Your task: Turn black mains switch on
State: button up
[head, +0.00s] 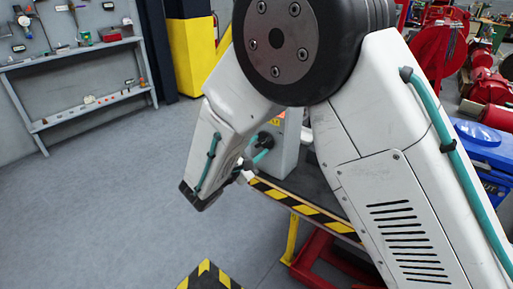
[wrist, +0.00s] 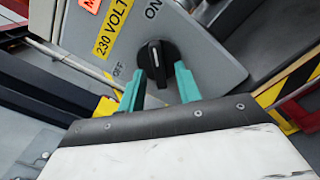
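The black mains switch (wrist: 157,58) is a round knob with a raised grip on a grey box (wrist: 205,58). In the wrist view, the pale line on its grip points up toward the "ON" lettering (wrist: 153,9). The "OFF" lettering (wrist: 117,73) is to the left of the knob. My gripper (wrist: 157,75) is open, with one teal finger on each side of the knob's lower part and gaps visible beside the grip. Contact cannot be told. In the head view, my gripper (head: 258,150) is at the front of the grey box (head: 287,150), partly hidden by my arm.
The box stands on a bench with a black-and-yellow striped edge (head: 305,207) and red frame. A yellow "230 VOLT" label (wrist: 113,28) is on the box. A striped block (head: 208,277) is on the floor. Open floor lies left.

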jog(key=v, duration=0.7)
jog(key=shift+a, duration=0.15)
jog(key=shift+s, duration=0.15)
jog(key=s+d+r+m+g, duration=0.1)
jog(key=s+d+m+g, duration=0.4)
jog(key=d, duration=0.4)
jog(key=s+d+m+g, duration=0.2)
jog(key=s+d+g, duration=0.5)
jog(key=d, duration=0.1)
jog(key=s+d+r+m+y, duration=0.5)
jog(key=s+d+m, duration=0.1)
jog(key=s+d, duration=0.1)
jog(key=s+d+r+m+y, duration=0.5)
jog(key=s+d+m+y, duration=0.1)
jog(key=s, duration=0.3)
jog(key=shift+s+d+r+m+g, duration=0.35)
jog(key=shift+d+r+m+g, duration=0.05)
jog(key=shift+m, duration=0.2)
